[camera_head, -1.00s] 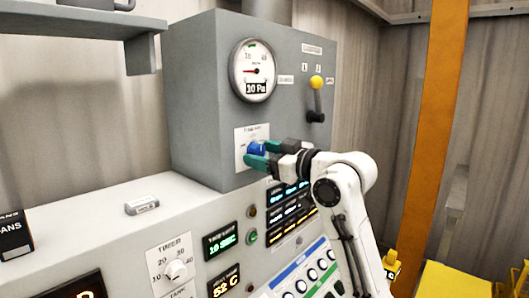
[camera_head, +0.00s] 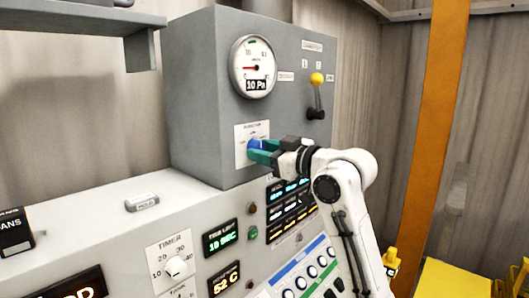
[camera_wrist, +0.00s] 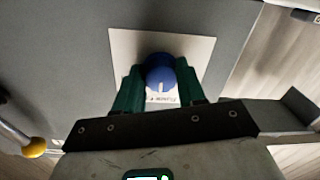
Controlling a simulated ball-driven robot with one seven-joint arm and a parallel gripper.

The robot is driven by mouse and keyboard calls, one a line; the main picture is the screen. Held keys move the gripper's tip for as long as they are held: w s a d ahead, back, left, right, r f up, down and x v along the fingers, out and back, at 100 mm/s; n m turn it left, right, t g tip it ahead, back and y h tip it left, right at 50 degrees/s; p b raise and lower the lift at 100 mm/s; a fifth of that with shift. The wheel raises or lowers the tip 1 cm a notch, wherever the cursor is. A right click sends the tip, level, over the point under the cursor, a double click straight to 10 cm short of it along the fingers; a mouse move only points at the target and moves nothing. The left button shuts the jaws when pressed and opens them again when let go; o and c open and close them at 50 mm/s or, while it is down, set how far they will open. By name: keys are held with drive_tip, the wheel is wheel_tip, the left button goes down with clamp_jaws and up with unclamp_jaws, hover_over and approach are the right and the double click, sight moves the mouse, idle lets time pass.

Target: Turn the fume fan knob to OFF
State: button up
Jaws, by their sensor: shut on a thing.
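The fume fan knob is a blue round knob (camera_wrist: 160,72) on a white label plate (camera_wrist: 121,41), on the front of a grey cabinet. In the head view the knob (camera_head: 255,144) shows just past my fingertips, partly covered by them. My gripper (camera_head: 263,150) has green fingers, which are shut on the knob. In the wrist view my gripper (camera_wrist: 159,85) has one finger on each side of it. A pale pointer mark shows on the knob in the wrist view. Most of the label's lettering is hidden or too small to read.
Above the knob is a round gauge (camera_head: 252,67) reading 10 Pa. A yellow-balled lever (camera_head: 316,96) stands to its right. Below are a timer dial (camera_head: 176,267), lit displays (camera_head: 221,239) and a row of buttons. An orange post (camera_head: 432,130) stands at right.

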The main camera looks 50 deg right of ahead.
drive_tip(key=shift+f, duration=0.1)
drive_tip(key=shift+d+n+b, duration=0.1)
drive_tip(key=shift+n+b, duration=5.2)
drive_tip(key=shift+n, duration=0.4)
drive_tip(key=shift+r, duration=0.2)
drive_tip(key=o, duration=1.1)
drive_tip(key=shift+c, duration=0.2)
